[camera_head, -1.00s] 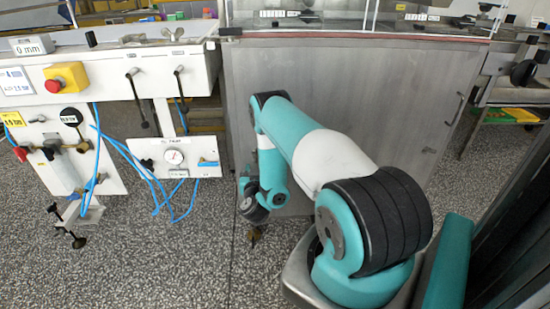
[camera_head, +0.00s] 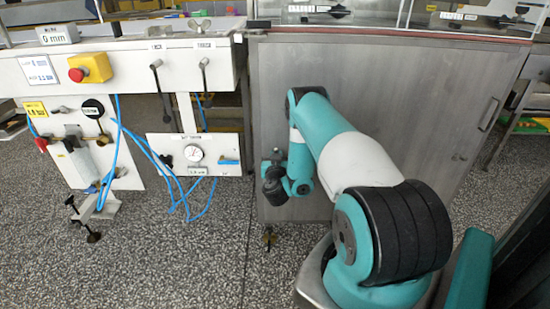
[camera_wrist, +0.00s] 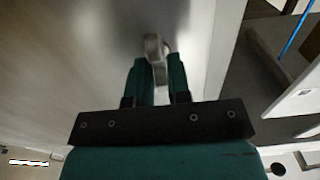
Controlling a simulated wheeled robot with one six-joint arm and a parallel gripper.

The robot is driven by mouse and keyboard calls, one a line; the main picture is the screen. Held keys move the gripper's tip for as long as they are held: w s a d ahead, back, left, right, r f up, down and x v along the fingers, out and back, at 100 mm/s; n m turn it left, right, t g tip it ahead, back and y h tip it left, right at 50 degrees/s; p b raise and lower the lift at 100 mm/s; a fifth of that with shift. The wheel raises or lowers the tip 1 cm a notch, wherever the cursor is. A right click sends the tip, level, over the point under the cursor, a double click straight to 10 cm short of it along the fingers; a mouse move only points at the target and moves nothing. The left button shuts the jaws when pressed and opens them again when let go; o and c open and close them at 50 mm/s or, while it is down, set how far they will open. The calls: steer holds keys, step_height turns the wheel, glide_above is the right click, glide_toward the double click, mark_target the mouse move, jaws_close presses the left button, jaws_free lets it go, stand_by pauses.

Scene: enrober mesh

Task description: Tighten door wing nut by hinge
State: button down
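The steel door (camera_head: 380,110) is a closed grey panel in the head view. A pale metal wing nut (camera_wrist: 154,44) stands out from the smooth grey door surface (camera_wrist: 90,50) in the wrist view. My gripper (camera_wrist: 160,66) reaches it with two teal fingers, one on each side of its near wing. The wing nearly fills the gap; whether the fingers press on it is not clear. The far wing extends beyond the fingertips. In the head view, my gripper (camera_head: 272,158) is small and close to the door's left edge; the nut cannot be made out there.
The speckled floor (camera_head: 190,260) in front is open.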

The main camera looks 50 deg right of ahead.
steer(key=shift+m, duration=0.3)
steer(key=shift+s+d+f+m+p, duration=0.1)
steer(key=shift+m+p, duration=0.05)
steer(key=shift+m, duration=1.9)
steer(key=shift+s+d+f+m+p, duration=0.1)
steer(key=shift+s+m+p, duration=0.05)
steer(key=shift+m, duration=1.85)
steer(key=shift+s+m+p, duration=0.1)
steer(key=shift+m+p, duration=0.05)
steer(key=shift+m, duration=2.3)
steer(key=shift+f+m, duration=0.2)
steer(key=shift+m, duration=2.1)
steer(key=c, duration=1.2)
jaws_free()
steer(key=shift+o, duration=0.2)
